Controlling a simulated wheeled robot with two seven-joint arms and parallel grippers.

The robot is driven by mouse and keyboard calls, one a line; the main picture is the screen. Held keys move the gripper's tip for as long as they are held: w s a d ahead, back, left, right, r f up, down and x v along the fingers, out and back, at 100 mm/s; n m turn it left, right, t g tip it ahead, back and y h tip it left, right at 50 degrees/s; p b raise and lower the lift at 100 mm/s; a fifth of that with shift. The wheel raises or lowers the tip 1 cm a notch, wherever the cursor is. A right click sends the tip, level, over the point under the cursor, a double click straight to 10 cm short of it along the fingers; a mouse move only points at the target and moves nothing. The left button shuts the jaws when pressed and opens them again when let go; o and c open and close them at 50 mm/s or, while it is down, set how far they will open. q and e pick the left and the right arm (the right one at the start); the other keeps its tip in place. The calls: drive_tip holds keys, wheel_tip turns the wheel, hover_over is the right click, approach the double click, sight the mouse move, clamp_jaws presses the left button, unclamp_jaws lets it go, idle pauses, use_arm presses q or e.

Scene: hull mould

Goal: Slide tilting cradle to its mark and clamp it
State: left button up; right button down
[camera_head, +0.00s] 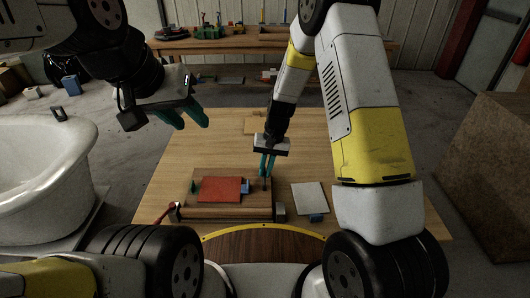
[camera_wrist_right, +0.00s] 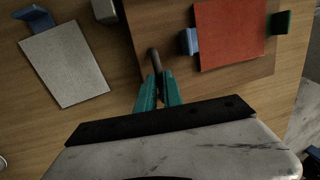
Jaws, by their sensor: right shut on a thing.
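The tilting cradle looks to be the brown wooden block (camera_head: 225,212) on the table, with a red plate (camera_head: 220,189) on top between a blue block (camera_head: 247,187) and a small green block (camera_head: 194,186). A dark upright peg (camera_wrist_right: 153,58) stands at its edge. My right gripper (camera_head: 267,168) is shut on this peg; its teal fingers (camera_wrist_right: 159,90) also show in the wrist view. My left gripper (camera_head: 190,115) hangs open and empty in the air, left of and above the cradle. I cannot make out the mark.
A red handle (camera_head: 164,212) is at the cradle's left side and a grey block (camera_head: 280,213) at its right. A pale grey plate (camera_head: 308,197) with a blue piece (camera_head: 317,218) lies further right. A white tub (camera_head: 45,170) stands left of the table. The table's right part is clear.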

drive_tip(key=shift+w+f+g, duration=0.2)
drive_tip(key=shift+f+g, duration=0.2)
drive_tip(key=shift+f, duration=0.1)
drive_tip(key=c, duration=1.5)
unclamp_jaws()
drive_tip(key=shift+v, duration=3.85)
